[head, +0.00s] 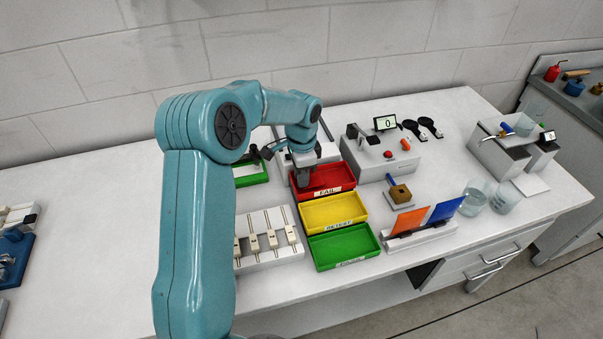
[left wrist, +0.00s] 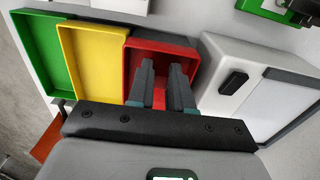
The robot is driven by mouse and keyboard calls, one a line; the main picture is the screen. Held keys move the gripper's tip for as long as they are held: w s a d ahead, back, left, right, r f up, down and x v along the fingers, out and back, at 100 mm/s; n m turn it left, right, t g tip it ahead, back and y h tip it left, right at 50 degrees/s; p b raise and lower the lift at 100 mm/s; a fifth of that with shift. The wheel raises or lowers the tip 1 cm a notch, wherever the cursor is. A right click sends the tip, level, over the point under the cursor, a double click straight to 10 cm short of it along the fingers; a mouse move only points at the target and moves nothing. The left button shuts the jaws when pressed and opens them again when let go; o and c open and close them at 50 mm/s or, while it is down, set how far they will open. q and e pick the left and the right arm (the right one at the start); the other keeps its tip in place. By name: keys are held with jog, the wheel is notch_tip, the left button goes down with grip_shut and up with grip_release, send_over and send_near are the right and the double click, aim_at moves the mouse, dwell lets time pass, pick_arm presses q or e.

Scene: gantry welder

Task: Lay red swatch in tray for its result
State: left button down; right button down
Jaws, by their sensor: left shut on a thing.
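My left gripper (head: 303,181) is over the left part of the red tray (head: 324,183), which is labelled FAIL. In the left wrist view its fingers (left wrist: 163,68) point into the red tray (left wrist: 163,49). They are shut on a thin thing. The red swatch cannot be told apart from the red tray behind the fingers. The yellow tray (head: 333,212), labelled RETEST, and the green tray (head: 344,246), its label unreadable, lie in line in front of the red one. My right gripper is not in view.
A rack with an orange swatch (head: 411,221) and a blue swatch (head: 446,209) stands right of the green tray. A grey-white device (head: 380,161) with a display reading 0 stands behind. Glass beakers (head: 476,197) are near the right edge. A white rack (head: 268,240) stands left.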

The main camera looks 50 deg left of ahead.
pick_arm(q)
jog(key=shift+f+b, duration=0.5)
jog(key=shift+f, duration=0.1)
jog(key=c, duration=1)
grip_release()
jog(key=shift+c, duration=0.2)
jog(key=shift+r, duration=0.35)
jog(key=shift+r+p, duration=0.7)
jog(key=shift+p, duration=0.1)
notch_tip(320, 180, up, 11)
jog(key=b, duration=0.1)
jog(key=shift+r, duration=0.1)
